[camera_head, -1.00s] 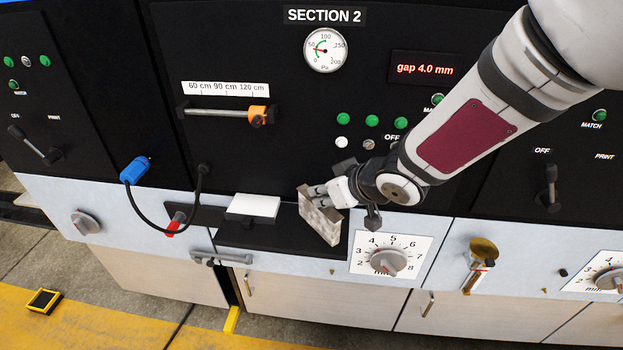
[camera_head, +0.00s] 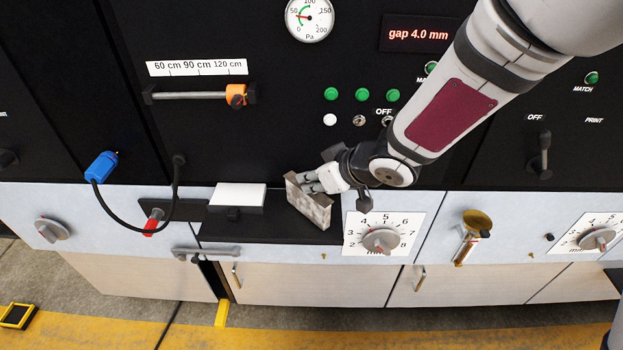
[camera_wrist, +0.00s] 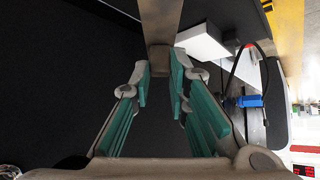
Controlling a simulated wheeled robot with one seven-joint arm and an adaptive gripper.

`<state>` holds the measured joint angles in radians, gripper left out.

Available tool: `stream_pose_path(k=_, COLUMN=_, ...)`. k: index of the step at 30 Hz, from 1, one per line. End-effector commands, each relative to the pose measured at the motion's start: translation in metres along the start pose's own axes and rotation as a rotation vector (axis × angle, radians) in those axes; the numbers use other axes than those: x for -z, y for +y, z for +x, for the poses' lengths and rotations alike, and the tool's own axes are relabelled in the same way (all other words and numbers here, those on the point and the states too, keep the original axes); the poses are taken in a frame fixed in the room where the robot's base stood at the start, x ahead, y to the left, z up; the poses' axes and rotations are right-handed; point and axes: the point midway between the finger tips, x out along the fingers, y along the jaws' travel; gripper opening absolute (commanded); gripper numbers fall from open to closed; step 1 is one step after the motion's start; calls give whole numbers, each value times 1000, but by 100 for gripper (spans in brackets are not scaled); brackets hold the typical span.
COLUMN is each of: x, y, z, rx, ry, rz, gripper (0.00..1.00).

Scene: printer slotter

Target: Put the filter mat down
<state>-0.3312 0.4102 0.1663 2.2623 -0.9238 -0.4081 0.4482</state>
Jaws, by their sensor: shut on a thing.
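The filter mat (camera_head: 308,203) is a mottled grey-brown slab, tilted, at the right end of a black shelf (camera_head: 262,231) on the machine front. My gripper (camera_head: 312,184) is shut on its upper part. In the wrist view the mat (camera_wrist: 160,22) shows at the top, between and beyond the fingertips of my gripper (camera_wrist: 162,72). The lower edge of the mat is at or just above the shelf; I cannot tell whether it touches. A white block (camera_head: 240,194) lies left of the mat and also shows in the wrist view (camera_wrist: 202,42).
A dial (camera_head: 381,240) is just right of the shelf. A black cable with a blue plug (camera_head: 101,167) and a red-ended handle (camera_head: 153,221) are to the left. A grey bar handle (camera_head: 205,252) is below. The shelf between white block and mat is bare.

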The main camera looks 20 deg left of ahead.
Motion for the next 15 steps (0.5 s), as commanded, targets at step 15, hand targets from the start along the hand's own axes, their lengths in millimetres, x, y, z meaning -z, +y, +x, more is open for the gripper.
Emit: stream_pose_path(k=15, x=-5, y=0, z=4, rx=1, ry=0, rz=0, gripper=36)
